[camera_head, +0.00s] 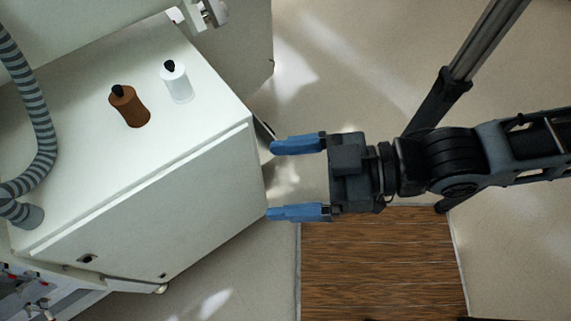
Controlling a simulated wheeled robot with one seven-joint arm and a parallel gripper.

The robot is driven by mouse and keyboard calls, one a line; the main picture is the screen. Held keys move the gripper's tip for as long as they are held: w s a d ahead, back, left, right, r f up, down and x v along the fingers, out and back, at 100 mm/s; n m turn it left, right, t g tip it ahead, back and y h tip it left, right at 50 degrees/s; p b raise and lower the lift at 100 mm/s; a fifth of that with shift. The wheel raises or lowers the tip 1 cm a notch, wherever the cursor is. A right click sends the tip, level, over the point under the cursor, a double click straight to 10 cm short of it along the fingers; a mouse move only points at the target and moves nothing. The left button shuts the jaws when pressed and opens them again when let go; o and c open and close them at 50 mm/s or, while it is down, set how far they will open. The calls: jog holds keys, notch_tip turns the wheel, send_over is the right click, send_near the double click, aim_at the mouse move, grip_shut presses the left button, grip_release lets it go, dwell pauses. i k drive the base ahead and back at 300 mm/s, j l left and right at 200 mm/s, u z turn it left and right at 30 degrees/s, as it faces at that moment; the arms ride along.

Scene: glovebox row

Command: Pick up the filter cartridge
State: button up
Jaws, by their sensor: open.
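I cannot tell which thing, if any, is the filter cartridge. A brown bottle-like container with a black top (130,107) stands on the white cabinet top. A white one with a black top (178,84) stands to its right and a little farther back. My gripper (270,180) reaches in from the right with its blue fingers wide apart and nothing between them. It is to the right of both containers, beside the cabinet's right edge, and touches neither container. Nothing hides the two containers.
The white cabinet (75,160) fills the left side, with a striped grey hose (43,135) on it. Small red-and-white parts (35,290) sit at bottom left. A brown wood-grained panel (380,260) lies below my gripper. Pale floor shows around it.

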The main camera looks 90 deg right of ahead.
aim_at(174, 76)
jog(key=j+z, duration=0.25)
jog(key=z, duration=0.15)
jog(key=j+z, duration=0.5)
jog(key=z, duration=0.25)
jog(key=k, duration=0.05)
